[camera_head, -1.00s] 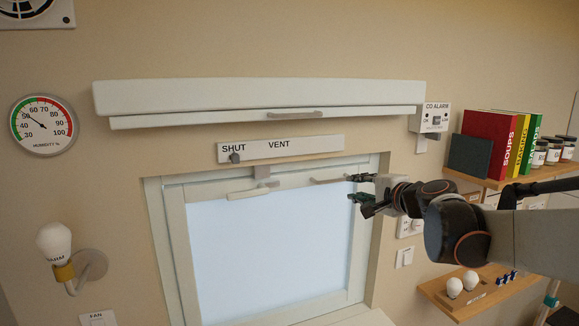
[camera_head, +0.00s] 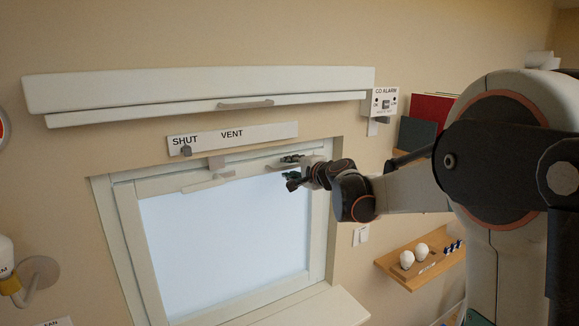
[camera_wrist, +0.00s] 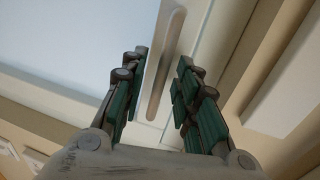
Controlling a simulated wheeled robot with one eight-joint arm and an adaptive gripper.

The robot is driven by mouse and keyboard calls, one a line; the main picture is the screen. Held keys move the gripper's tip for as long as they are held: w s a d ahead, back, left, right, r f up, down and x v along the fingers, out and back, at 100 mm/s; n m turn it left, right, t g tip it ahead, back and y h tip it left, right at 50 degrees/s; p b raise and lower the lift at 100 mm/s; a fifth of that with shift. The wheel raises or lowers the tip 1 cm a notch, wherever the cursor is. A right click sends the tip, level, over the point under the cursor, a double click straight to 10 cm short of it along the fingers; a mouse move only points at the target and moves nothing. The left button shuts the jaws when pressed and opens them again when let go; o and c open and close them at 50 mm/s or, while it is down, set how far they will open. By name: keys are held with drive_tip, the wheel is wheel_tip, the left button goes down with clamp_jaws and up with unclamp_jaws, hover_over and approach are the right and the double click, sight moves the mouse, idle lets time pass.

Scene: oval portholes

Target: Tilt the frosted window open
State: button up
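The frosted window (camera_head: 225,235) is a pale pane in a light frame, set in the wall recess; it looks closed. A pale bar handle on its top rail shows in the wrist view (camera_wrist: 164,65). My gripper (camera_head: 291,173) is at the right part of the top rail. In the wrist view my gripper (camera_wrist: 162,75) is open, with the handle between its green-padded fingers and gaps visible beside it. Another pale lever (camera_head: 208,182) sits left on the top rail.
A long pale housing (camera_head: 200,90) with a grip (camera_head: 245,104) spans the wall above. A CO alarm (camera_head: 380,102) and dark and red books (camera_head: 417,135) are at the right. A wooden shelf (camera_head: 400,270) is lower right, a wall lamp (camera_head: 30,280) at the left.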

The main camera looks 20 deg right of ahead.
drive_tip(key=shift+w+a+f, duration=0.1)
drive_tip(key=shift+w, duration=0.35)
clamp_jaws()
drive_tip(key=shift+s, duration=0.1)
drive_tip(key=s+d+f+b, duration=0.1)
drive_tip(key=s+d+b, duration=0.1)
drive_tip(key=s, duration=0.8)
drive_tip(key=shift+d+f, duration=0.2)
drive_tip(key=shift+f, duration=0.2)
